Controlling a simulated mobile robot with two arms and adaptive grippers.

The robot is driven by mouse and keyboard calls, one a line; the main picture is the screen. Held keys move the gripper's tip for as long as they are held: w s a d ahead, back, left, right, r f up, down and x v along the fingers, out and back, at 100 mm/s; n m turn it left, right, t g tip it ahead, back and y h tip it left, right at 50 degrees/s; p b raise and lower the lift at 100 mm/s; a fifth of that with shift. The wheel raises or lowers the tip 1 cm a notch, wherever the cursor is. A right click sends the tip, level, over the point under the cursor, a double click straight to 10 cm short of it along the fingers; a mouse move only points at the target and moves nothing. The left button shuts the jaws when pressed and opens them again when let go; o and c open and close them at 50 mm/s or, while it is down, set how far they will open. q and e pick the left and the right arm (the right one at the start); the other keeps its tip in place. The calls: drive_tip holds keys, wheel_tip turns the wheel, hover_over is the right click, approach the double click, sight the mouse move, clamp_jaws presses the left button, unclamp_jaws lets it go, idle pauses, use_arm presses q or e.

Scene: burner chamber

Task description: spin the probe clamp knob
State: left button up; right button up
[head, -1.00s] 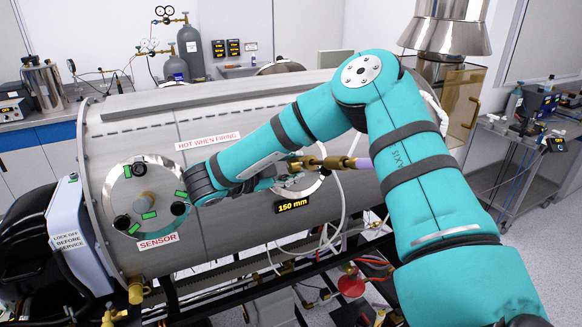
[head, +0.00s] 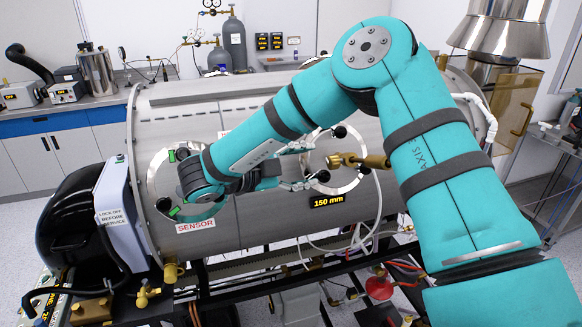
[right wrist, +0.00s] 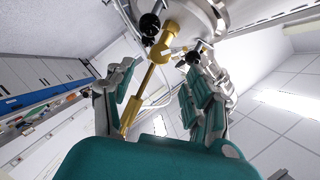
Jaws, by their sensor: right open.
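My right gripper (head: 306,166) is open and empty beside the round port plate (head: 345,182) above the "150 mm" display. A brass probe (head: 350,160) sticks out of this port; its near end is hidden behind my arm. Black knobs (head: 339,131) sit around the port; I cannot tell which one is the probe clamp knob. In the right wrist view, my open fingers (right wrist: 160,98) stand wide apart, with the brass probe (right wrist: 158,62) showing between them. One black knob (right wrist: 150,24) shows beyond the fingers, another (right wrist: 194,58) near the right finger. My left gripper is not in view.
The steel chamber (head: 260,225) fills the middle. A sensor flange (head: 160,185) at left is partly hidden by my wrist. White hoses (head: 375,235) hang below the port. A red funnel-like part (head: 379,286) and brass fittings lie lower down.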

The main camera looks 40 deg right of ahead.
drive_tip(key=v, duration=0.3)
drive_tip(key=shift+a+r, duration=0.1)
drive_tip(key=shift+a, duration=0.2)
